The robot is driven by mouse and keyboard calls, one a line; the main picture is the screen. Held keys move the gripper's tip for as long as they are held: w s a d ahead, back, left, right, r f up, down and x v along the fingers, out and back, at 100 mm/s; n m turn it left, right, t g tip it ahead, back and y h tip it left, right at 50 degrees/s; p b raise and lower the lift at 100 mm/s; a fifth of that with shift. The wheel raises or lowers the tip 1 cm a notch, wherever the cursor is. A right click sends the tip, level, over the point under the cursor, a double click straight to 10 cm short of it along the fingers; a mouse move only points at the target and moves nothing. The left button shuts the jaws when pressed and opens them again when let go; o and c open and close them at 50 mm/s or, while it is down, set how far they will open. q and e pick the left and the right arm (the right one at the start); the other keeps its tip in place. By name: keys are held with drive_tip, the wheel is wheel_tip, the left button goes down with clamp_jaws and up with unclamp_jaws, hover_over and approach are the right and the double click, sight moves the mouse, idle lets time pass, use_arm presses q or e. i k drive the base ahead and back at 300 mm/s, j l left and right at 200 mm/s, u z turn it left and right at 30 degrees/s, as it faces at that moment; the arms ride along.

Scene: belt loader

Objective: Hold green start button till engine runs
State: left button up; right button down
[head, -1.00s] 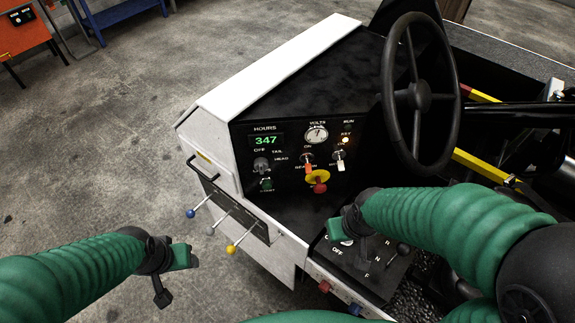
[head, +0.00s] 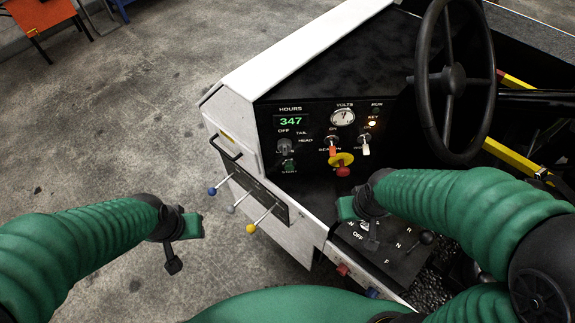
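The green start button (head: 289,166) sits low on the left of the black dash panel, below a grey knob (head: 284,146) and above a small label. It is uncovered, and nothing touches it. My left gripper (head: 182,245) is out over the floor, left of the loader's side levers and apart from the panel. My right gripper (head: 357,224) is over the gear selector plate, below and right of the button and apart from it. Neither gripper visibly holds anything; finger gaps are unclear. The hours display (head: 291,121) reads 347. The RUN lamp (head: 376,111) looks dark; the KEY lamp (head: 372,124) glows.
A red knob on a yellow disc (head: 342,165) and two switches are right of the button. The steering wheel (head: 452,75) stands farther right. Blue, grey and yellow-tipped levers (head: 250,229) project from the side. Open concrete floor (head: 130,130) lies left.

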sight(289, 167)
drive_tip(key=i+j, duration=0.15)
drive_tip(key=j, duration=0.3)
drive_tip(key=i+j, duration=0.1)
drive_tip(key=j, duration=0.3)
drive_tip(key=z, duration=1.6)
